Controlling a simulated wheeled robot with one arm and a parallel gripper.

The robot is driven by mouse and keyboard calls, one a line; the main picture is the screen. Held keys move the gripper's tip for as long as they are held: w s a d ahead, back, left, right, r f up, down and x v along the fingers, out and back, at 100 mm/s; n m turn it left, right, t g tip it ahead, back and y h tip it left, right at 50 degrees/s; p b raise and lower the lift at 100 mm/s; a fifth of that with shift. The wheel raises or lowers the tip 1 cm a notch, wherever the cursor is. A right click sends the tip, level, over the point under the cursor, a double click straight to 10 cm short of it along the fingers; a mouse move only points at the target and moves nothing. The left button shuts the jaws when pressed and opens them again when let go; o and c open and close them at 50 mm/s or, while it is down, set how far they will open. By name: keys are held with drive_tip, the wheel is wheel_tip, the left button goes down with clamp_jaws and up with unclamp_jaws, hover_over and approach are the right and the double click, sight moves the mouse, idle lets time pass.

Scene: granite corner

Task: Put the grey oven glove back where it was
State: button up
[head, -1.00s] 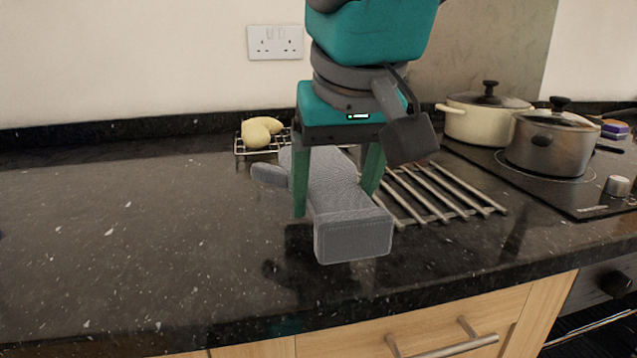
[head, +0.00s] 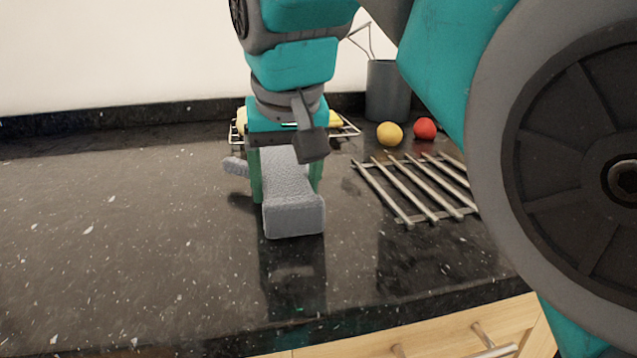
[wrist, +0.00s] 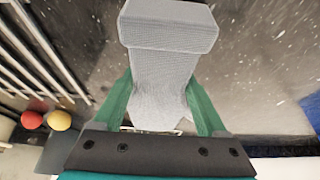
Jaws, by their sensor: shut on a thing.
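The grey oven glove (head: 294,212) is between the green fingers of my gripper (head: 286,190), over the dark speckled worktop. Its cuff faces the front edge and its thumb sticks out to the left. In the wrist view the glove (wrist: 165,75) runs between both fingers of my gripper (wrist: 160,100), which press its sides. My gripper is shut on it. I cannot tell whether the glove touches the worktop.
A metal bar trivet (head: 420,188) lies to the right. A yellow ball-shaped item (head: 389,134) and a red one (head: 424,128) sit behind it, near a grey utensil pot (head: 388,92). A wire rack (head: 345,127) stands behind my gripper. The worktop (head: 120,220) at left is clear.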

drive_tip(key=shift+f, duration=0.1)
drive_tip(key=o, duration=1.5)
drive_tip(key=shift+r, duration=0.25)
drive_tip(key=v, duration=0.6)
drive_tip(key=shift+r+p, duration=0.2)
drive_tip(key=shift+p, duration=0.2)
drive_tip(key=shift+s+r, duration=0.3)
drive_tip(key=shift+r, duration=0.15)
